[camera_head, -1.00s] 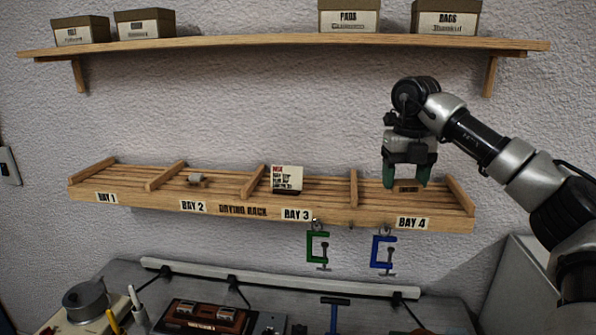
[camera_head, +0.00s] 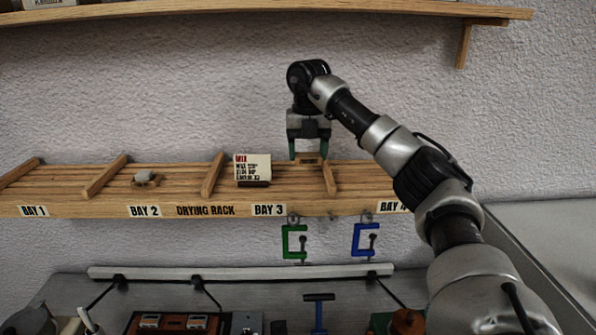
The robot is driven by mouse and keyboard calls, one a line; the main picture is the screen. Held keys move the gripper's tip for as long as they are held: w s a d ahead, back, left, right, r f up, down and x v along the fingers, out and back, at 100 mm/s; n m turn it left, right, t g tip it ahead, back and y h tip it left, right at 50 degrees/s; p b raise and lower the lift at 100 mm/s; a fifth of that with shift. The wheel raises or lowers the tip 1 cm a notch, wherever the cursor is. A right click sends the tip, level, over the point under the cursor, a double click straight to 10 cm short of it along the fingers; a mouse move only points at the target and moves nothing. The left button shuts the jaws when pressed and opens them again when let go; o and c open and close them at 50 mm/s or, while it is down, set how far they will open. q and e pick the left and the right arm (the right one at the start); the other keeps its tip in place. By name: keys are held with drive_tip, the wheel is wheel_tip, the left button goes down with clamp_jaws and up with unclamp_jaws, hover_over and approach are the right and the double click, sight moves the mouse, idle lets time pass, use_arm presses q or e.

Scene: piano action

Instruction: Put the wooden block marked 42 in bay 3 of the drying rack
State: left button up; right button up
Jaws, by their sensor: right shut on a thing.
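My right gripper (camera_head: 309,153) is shut on a small wooden block (camera_head: 309,159), which shows between the green fingertips. Its marking is too small to read. The gripper points down over the right part of bay 3, near the divider (camera_head: 329,180) between bays 3 and 4. I cannot tell whether the block touches the rack. The drying rack (camera_head: 335,205) is a slatted wooden shelf on the wall, with bay labels along its front. The BAY 3 label (camera_head: 269,210) is below the gripper, to its left. My left gripper is not in view.
A printed card (camera_head: 253,168) stands in the left of bay 3. A small pale object (camera_head: 146,177) lies in bay 2. A green clamp (camera_head: 294,242) and a blue clamp (camera_head: 365,240) hang below the rack's front. A wooden shelf (camera_head: 300,9) runs above.

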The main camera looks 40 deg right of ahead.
sight(299, 179)
drive_tip(key=w+f, duration=0.1)
drive_tip(key=w+a, duration=0.1)
drive_tip(key=shift+w+f, duration=0.3)
drive_tip(key=shift+f, duration=0.05)
drive_tip(key=f, duration=0.1)
drive_tip(key=s+f, duration=0.1)
drive_tip(key=shift+d+f+p, duration=0.15)
drive_tip(key=shift+f+p, duration=0.2)
drive_tip(key=shift+w+f, duration=0.25)
drive_tip(key=shift+f, duration=0.2)
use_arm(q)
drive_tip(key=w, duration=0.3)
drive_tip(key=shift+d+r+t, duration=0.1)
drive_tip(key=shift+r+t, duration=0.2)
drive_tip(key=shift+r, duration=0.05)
use_arm(e)
drive_tip(key=o, duration=0.9)
drive_tip(key=shift+f, duration=0.15)
drive_tip(key=shift+r, duration=0.6)
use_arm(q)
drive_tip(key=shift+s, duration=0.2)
use_arm(e)
wheel_tip(299, 179, up, 11)
